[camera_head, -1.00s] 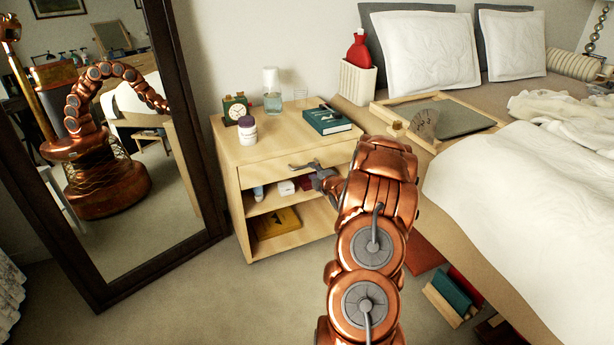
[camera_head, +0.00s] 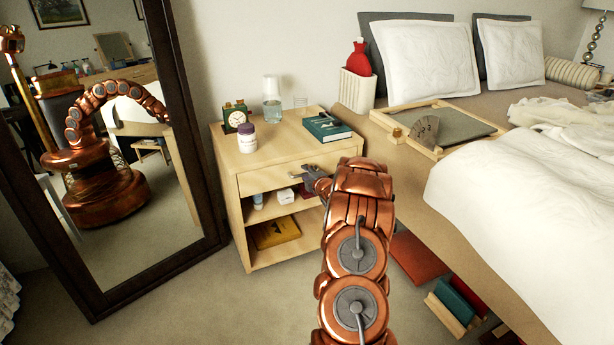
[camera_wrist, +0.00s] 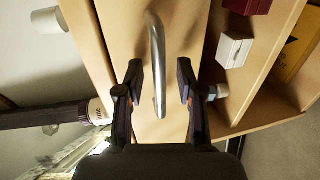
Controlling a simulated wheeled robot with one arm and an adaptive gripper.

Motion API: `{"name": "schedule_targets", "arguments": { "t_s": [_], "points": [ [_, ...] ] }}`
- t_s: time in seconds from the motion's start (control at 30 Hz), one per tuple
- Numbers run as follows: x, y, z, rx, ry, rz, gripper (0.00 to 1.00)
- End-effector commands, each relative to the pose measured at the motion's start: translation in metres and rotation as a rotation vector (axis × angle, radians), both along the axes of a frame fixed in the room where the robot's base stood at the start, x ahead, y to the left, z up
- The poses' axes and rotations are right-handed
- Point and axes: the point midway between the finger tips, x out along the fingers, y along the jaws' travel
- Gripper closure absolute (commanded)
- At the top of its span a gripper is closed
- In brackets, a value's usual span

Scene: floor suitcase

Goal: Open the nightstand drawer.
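The wooden nightstand (camera_head: 233,213) stands against the wall between the mirror and the bed. Its top drawer (camera_head: 258,182) looks closed, with its front in line with the cabinet. The drawer's metal bar handle (camera_wrist: 156,40) runs lengthwise in the wrist view, with its near end between my fingertips. My gripper (camera_wrist: 160,82) is open, one dark finger on each side of the handle and a visible gap on both sides. In the head view my gripper (camera_head: 312,175) is at the drawer front, and it partly hides the handle.
A clock (camera_head: 235,115), a jar (camera_head: 247,138), a glass bottle (camera_head: 272,100) and a green book (camera_head: 327,128) are on top. Open shelves below hold a white box (camera_wrist: 235,50) and a yellow book (camera_head: 275,232). A mirror frame (camera_head: 190,120) is left, the bed (camera_head: 530,190) right.

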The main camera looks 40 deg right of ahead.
Motion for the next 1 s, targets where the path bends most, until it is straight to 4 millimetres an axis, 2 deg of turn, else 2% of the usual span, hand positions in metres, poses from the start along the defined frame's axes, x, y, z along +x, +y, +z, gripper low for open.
{"name": "schedule_targets", "arguments": {
  "t_s": [0.33, 0.67, 1.0],
  "points": [
    [0.0019, -0.0007, -0.0002, 0.000, 0.000, 0.000, 0.64],
    [0.0018, -0.0006, -0.0003, 0.000, 0.000, 0.000, 0.98],
    [0.0017, -0.0006, -0.0005, 0.000, 0.000, 0.000, 1.00]
  ]
}}
